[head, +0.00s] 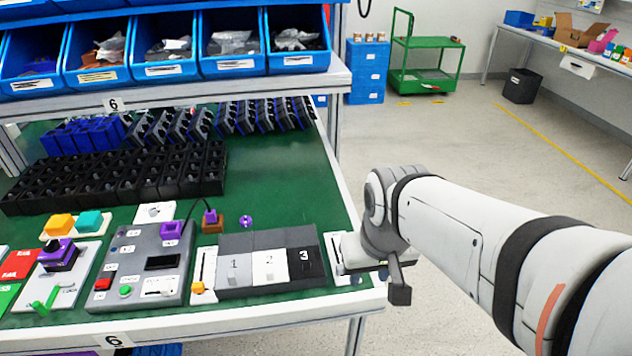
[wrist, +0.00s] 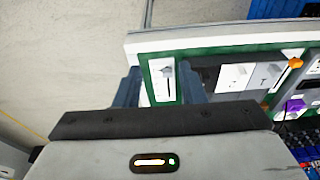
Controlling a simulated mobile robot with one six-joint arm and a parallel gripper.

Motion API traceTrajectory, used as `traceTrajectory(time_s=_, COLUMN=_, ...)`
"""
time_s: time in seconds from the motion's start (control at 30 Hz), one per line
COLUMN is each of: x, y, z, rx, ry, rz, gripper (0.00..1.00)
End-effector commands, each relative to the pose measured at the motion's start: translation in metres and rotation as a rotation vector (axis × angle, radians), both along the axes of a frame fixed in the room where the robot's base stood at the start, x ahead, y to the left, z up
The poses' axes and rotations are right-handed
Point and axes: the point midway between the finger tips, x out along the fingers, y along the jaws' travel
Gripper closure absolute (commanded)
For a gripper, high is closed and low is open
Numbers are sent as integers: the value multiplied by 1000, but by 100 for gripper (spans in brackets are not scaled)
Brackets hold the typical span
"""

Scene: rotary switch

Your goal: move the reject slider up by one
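Two slider plates stand on the green-topped bench, and I cannot read which is labelled reject. The right white slider plate (head: 334,245) is beside the numbered blocks and partly hidden by my arm. In the wrist view this plate (wrist: 156,90) has a dark slot and a small grey knob. My gripper (wrist: 160,87) is open, with one finger on each side of the plate in that view; contact cannot be told. In the head view the fingers are mostly hidden behind my wrist. The left slider plate (head: 208,265) has an orange knob (head: 197,288) at its near end, also visible in the wrist view (wrist: 295,62).
Grey, white and black blocks numbered 1 to 3 (head: 268,262) stand between the sliders. A grey control box (head: 145,262) is to the left. Black racks (head: 120,175) and blue bins (head: 165,50) are behind.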

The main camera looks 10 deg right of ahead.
Motion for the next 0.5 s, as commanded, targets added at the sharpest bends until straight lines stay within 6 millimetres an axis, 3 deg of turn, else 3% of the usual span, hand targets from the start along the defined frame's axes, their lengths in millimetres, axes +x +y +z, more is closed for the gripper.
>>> traceTrajectory(time_s=0.1, x=0, y=0, z=0, rx=0, ry=0, rz=0, gripper=64)
traceTrajectory(time_s=0.27, x=5, y=0, z=1, rx=0, ry=9, rz=0, gripper=55)
traceTrajectory(time_s=0.37, x=18, y=3, z=2, rx=0, ry=28, rz=6, gripper=55)
traceTrajectory(time_s=0.5, x=51, y=4, z=-3, rx=-1, ry=74, rz=8, gripper=55)
